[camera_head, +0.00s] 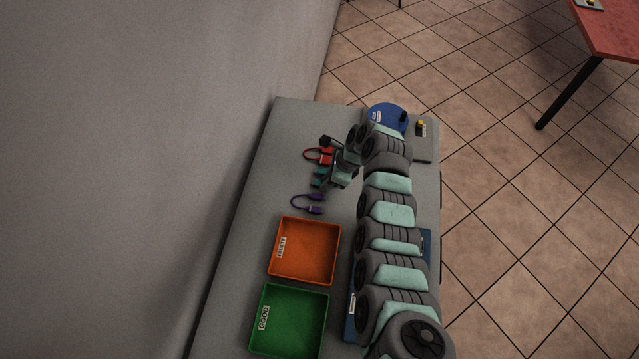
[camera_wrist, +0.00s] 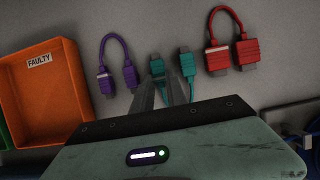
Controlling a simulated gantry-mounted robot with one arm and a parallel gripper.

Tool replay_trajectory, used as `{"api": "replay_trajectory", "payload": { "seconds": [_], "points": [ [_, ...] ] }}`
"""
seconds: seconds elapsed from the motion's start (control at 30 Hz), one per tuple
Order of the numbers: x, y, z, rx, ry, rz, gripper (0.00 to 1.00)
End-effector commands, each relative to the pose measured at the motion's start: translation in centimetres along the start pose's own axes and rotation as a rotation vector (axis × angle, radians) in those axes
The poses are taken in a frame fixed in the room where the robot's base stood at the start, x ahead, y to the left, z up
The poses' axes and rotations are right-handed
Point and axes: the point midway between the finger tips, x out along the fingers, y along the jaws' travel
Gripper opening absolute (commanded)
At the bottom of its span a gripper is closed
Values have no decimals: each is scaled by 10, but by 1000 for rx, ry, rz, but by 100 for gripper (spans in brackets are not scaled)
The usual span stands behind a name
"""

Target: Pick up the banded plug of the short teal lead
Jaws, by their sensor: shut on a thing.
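The short teal lead (camera_head: 317,181) lies on the grey table between the red and purple leads. In the wrist view its two plugs show, a left teal plug (camera_wrist: 157,66) and a right teal plug (camera_wrist: 187,63). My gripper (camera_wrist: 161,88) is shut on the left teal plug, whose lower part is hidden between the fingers. The right plug stands just outside the right finger. I cannot tell clearly which plug bears the band. In the head view my gripper covers part of the lead.
A red lead (camera_wrist: 231,42) lies to the right and a purple lead (camera_wrist: 116,62) to the left. An orange FAULTY tray (camera_head: 305,251) and a green GOOD tray (camera_head: 289,320) stand nearer the front. A blue round thing (camera_head: 385,115) is at the back.

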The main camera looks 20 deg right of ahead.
Motion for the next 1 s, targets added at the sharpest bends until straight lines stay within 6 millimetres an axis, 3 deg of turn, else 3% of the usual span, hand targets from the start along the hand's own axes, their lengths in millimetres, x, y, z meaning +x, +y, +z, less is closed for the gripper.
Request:
{"api": "replay_trajectory", "payload": {
  "seconds": [0.37, 0.57, 0.67, 1.0],
  "points": [
    [-2, 0, 1, 0, 0, -1, 0],
    [-16, -1, 8, -1, -2, -3, 0],
    [-30, -1, 13, -1, -2, -6, 0],
    [-122, -1, 50, -2, 0, -4, 0]
  ]
}}
